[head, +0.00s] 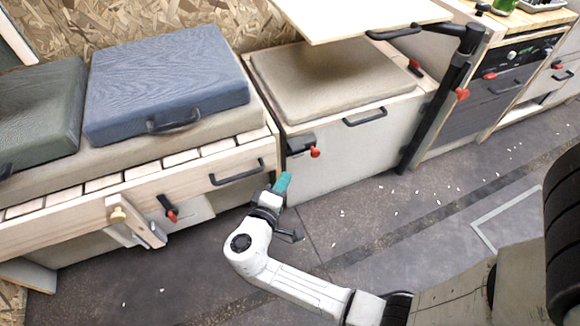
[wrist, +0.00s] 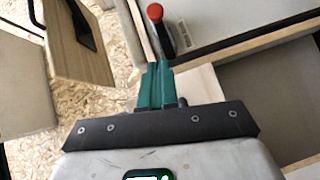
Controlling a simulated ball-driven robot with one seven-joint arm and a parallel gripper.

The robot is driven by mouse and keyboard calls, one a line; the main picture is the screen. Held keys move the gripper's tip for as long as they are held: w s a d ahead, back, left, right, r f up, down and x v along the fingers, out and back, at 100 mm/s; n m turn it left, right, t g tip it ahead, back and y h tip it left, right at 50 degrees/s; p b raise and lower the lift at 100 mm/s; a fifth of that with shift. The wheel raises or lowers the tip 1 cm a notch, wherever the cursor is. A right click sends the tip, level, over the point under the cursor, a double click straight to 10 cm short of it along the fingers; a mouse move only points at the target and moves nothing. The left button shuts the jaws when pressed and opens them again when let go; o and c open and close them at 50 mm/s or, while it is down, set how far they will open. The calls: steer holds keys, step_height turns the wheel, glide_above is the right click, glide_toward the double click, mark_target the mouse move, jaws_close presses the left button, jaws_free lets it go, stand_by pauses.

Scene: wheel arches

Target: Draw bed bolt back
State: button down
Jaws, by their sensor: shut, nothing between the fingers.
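A black bolt with a red knob (head: 315,152) sits at the upper left corner of the grey-white front panel, beside the slatted bed (head: 240,168). My gripper (head: 283,181) has teal fingers and is just below and left of this bolt, apart from it in the head view. In the wrist view a red-tipped black part (wrist: 156,14), which looks like this bolt's knob, stands just beyond the fingertips (wrist: 160,68). The fingers are together with nothing between them. Whether they touch the bolt is unclear.
A second red-tipped black latch (head: 168,208) is on the bed front, near a wooden arm (head: 135,222). A black handle (head: 238,173) sticks out left of my gripper. A black post (head: 435,100) holds a raised tabletop at the right. The floor in front is mostly clear.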

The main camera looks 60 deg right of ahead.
steer(key=shift+v, duration=1.5)
steer(key=s+f+m+g+y, duration=0.3)
steer(key=s+f+y, duration=0.2)
steer(key=s+y, duration=0.7)
steer(key=s+a+r+n+y, duration=0.2)
steer(key=s+a+y, duration=0.2)
steer(key=a, duration=0.2)
step_height(320, 180, up, 34)
steer(key=p, duration=3.4)
steer(key=shift+a+t, duration=0.2)
steer(key=shift+t, duration=0.1)
